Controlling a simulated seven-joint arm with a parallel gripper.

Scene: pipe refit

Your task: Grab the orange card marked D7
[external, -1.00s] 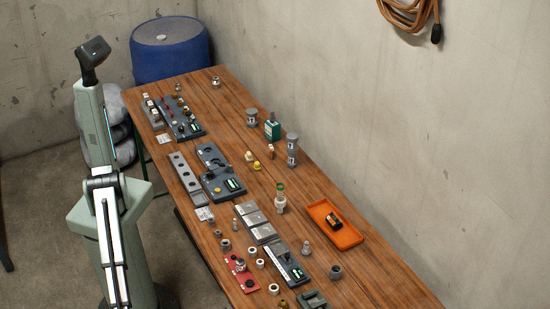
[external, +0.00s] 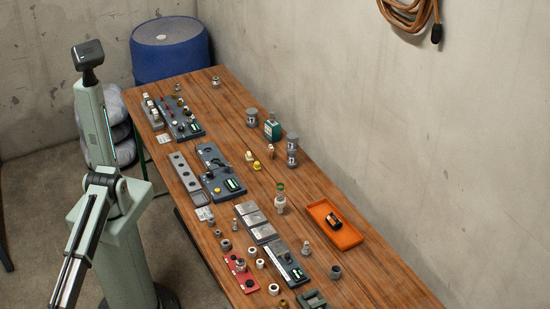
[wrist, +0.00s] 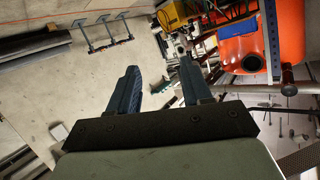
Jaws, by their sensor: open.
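No card that I can read as D7 shows in either view. My gripper (wrist: 157,64) shows in the wrist view with its two dark fingers apart and nothing between them. In the external view my arm runs down out of the bottom left edge, so my gripper is hidden there. It is away from the table top. An orange tray (external: 346,240) lies on the right part of the table with a small black and orange item (external: 333,220) in it; I cannot tell what that item is.
The long wooden table (external: 295,172) holds dark panels, grey blocks, a red plate (external: 233,282) and several small fittings. A blue barrel (external: 170,55) stands at its far end. In the wrist view, a large orange object (wrist: 285,50) and a cluttered area fill the right side.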

